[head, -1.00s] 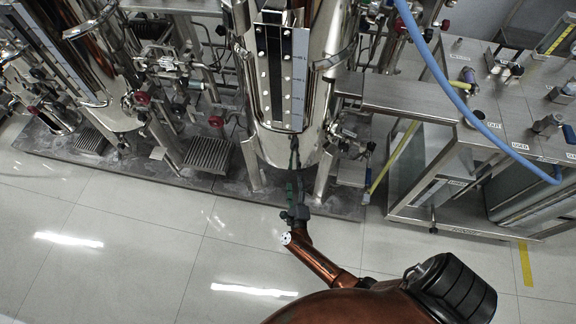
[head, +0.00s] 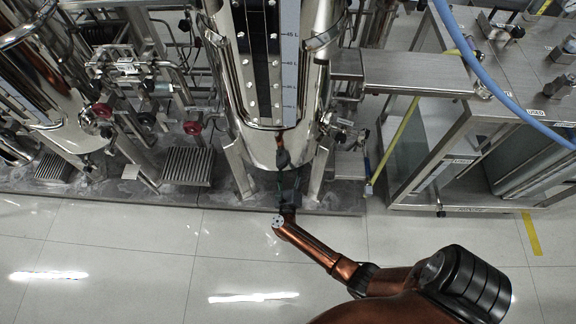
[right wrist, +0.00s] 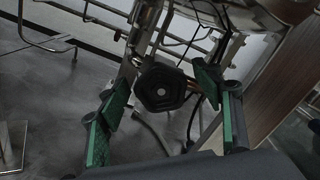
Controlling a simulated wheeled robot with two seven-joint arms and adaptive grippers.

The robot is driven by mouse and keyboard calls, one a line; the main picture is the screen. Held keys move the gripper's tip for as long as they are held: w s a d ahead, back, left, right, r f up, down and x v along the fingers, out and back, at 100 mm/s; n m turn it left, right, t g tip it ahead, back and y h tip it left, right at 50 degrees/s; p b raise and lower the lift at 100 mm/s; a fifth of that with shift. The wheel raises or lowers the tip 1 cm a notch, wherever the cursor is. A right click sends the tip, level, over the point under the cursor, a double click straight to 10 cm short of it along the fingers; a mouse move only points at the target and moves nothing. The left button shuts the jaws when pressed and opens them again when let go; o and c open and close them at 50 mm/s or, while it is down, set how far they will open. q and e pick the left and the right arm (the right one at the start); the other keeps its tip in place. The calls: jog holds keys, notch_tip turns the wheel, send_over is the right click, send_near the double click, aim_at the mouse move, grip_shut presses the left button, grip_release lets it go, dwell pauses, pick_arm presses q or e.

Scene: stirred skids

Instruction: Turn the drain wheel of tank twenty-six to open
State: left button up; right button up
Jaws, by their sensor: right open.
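A black, knob-like hand wheel (right wrist: 161,88) with a pale centre is in the middle of the right wrist view. My right gripper (right wrist: 163,98) is open, with a green-padded finger on each side of the wheel; I cannot tell whether either touches it. In the head view my right gripper (head: 280,186) is low under the central steel tank (head: 262,145). A dark part, apparently the wheel (head: 283,158), shows just above it, below the tank's bottom. No tank number is readable. My left gripper is out of view.
Steel legs stand around the tank's underside. Red valve knobs (head: 192,127) and piping are to the left. A steel bench (head: 440,80) with a blue hose (head: 480,80) is to the right. The tiled floor (head: 120,245) in front is clear.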

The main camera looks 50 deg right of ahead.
jog(key=shift+w+d, duration=0.2)
jog(key=shift+c, duration=0.7)
jog(key=c, duration=1.1)
jog(key=shift+o, duration=0.2)
